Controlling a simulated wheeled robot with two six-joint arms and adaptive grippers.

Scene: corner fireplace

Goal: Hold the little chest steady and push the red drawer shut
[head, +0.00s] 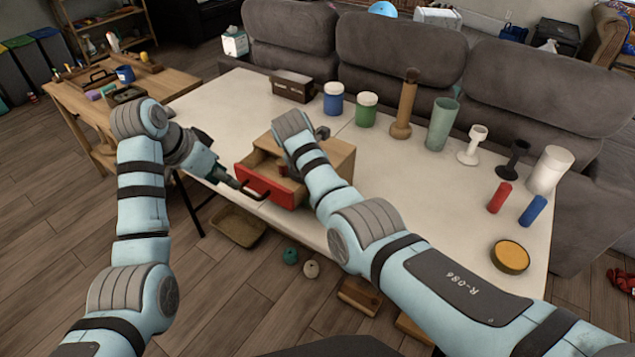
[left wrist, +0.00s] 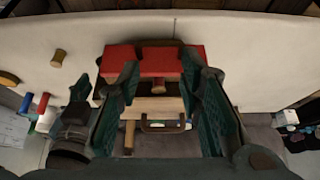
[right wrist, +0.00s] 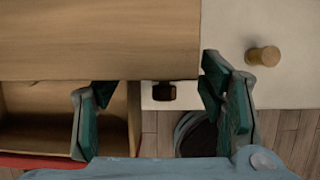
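The little chest (head: 340,157) is a light wooden box on the white table, partly hidden behind my right arm. Its red drawer (head: 270,188) is pulled out toward the lower left, its inside showing. My left gripper (head: 238,184) is at the drawer's front. In the left wrist view its fingers (left wrist: 162,75) are apart, with the red front (left wrist: 150,60) at their tips; I cannot tell whether they touch. In the right wrist view my right gripper (right wrist: 158,85) is open at the chest's edge, beside the wooden top (right wrist: 100,40) and open drawer (right wrist: 60,115). Contact is unclear.
A brown box (head: 292,87), a blue jar (head: 333,98), a green jar (head: 366,109) and a wooden vase (head: 404,110) stand behind the chest. A yellow disc (head: 510,257) lies near the right edge. The table's left end is clear.

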